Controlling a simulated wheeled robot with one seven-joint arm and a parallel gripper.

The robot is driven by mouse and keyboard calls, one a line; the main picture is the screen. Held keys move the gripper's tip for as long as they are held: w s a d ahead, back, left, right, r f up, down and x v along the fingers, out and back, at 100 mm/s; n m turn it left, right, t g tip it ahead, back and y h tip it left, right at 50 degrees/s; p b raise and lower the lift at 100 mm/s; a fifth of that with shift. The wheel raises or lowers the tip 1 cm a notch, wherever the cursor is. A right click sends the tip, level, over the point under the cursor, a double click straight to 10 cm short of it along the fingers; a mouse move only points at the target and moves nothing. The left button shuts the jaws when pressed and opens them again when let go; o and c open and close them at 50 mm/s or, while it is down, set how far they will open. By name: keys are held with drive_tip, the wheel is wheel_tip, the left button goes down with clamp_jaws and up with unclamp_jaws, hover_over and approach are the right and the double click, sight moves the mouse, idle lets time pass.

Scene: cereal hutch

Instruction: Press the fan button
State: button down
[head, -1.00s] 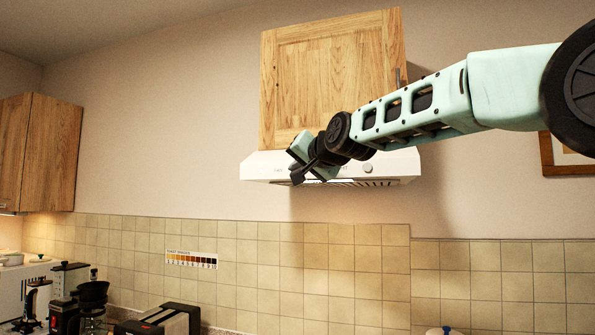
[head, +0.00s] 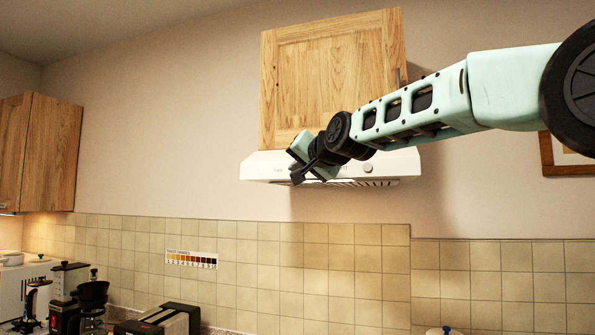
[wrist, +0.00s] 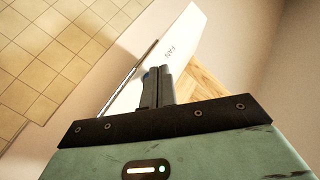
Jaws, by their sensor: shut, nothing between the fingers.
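The white range hood (head: 262,168) hangs on the wall under a wooden cabinet. In the wrist view its front face (wrist: 183,40) carries the label "FAN" (wrist: 169,53). A small blue spot, likely the fan button (wrist: 146,76), shows beside my fingertips. My gripper (head: 299,180) is shut and empty, at the left part of the hood front in the head view. In the wrist view my gripper (wrist: 157,72) has its tips at the hood face, just below the label. The fingers partly cover the button, and I cannot tell whether they touch it.
A round knob (head: 368,168) is on the hood's right part. The wooden cabinet (head: 322,80) is directly above the hood. Coffee gear (head: 92,300) and a toaster (head: 160,320) stand low at the left. The tiled wall below the hood is clear.

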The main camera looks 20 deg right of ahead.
drive_tip(key=shift+d, duration=0.1)
drive_tip(key=shift+w+d+b, duration=0.2)
drive_tip(key=shift+w+b, duration=0.15)
drive_tip(key=shift+b, duration=0.1)
drive_tip(key=shift+w, duration=0.1)
idle(0.4)
drive_tip(key=shift+s+a+p, duration=0.3)
drive_tip(key=shift+s+p, duration=0.15)
drive_tip(key=shift+s, duration=0.05)
